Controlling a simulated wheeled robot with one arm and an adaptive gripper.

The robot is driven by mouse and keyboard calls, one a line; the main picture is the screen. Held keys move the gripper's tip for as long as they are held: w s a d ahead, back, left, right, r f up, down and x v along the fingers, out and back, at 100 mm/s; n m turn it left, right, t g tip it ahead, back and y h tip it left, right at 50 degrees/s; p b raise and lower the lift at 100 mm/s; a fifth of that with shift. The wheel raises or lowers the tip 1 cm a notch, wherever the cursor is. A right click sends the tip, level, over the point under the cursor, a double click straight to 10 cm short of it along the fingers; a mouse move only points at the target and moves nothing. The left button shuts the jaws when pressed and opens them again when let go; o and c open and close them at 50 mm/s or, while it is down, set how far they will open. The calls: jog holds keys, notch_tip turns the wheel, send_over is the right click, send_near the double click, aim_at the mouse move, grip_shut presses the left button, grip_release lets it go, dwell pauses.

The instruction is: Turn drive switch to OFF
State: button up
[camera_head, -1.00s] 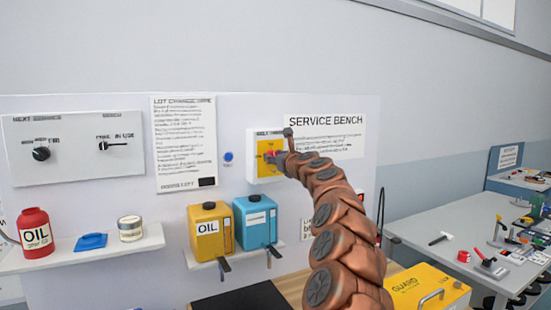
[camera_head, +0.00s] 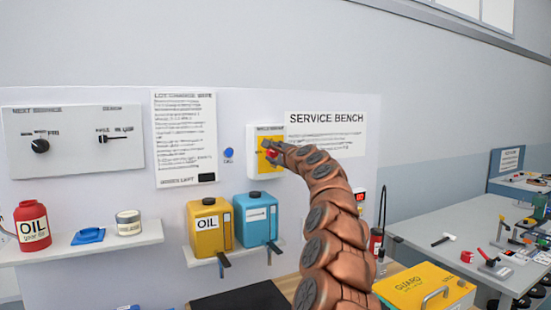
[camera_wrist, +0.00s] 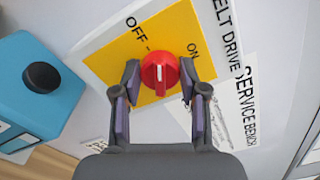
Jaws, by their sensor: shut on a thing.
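The drive switch is a red round knob (camera_wrist: 160,73) on a yellow plate (camera_wrist: 110,63) marked OFF and ON. In the head view the knob (camera_head: 273,155) sits on the white belt drive box (camera_head: 251,167), partly covered by my gripper (camera_head: 271,148). In the wrist view my gripper (camera_wrist: 161,82) has one finger on each side of the knob and is shut on it. The knob's white mark points up in that view, between the OFF label on its upper left and the ON label on its upper right.
A yellow oil can (camera_head: 205,236) and a blue can (camera_head: 252,232) stand on a small shelf below the box. A blue button (camera_head: 228,154) is left of it. A yellow guard case (camera_head: 415,288) lies lower right. The wall above is clear.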

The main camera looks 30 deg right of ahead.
jog(key=shift+f+n+b, duration=0.15)
jog(key=shift+n+b, duration=0.7)
jog(key=shift+n, duration=1.05)
jog(key=shift+a, duration=0.1)
jog(key=o, duration=1.1)
jog(key=shift+o, duration=0.2)
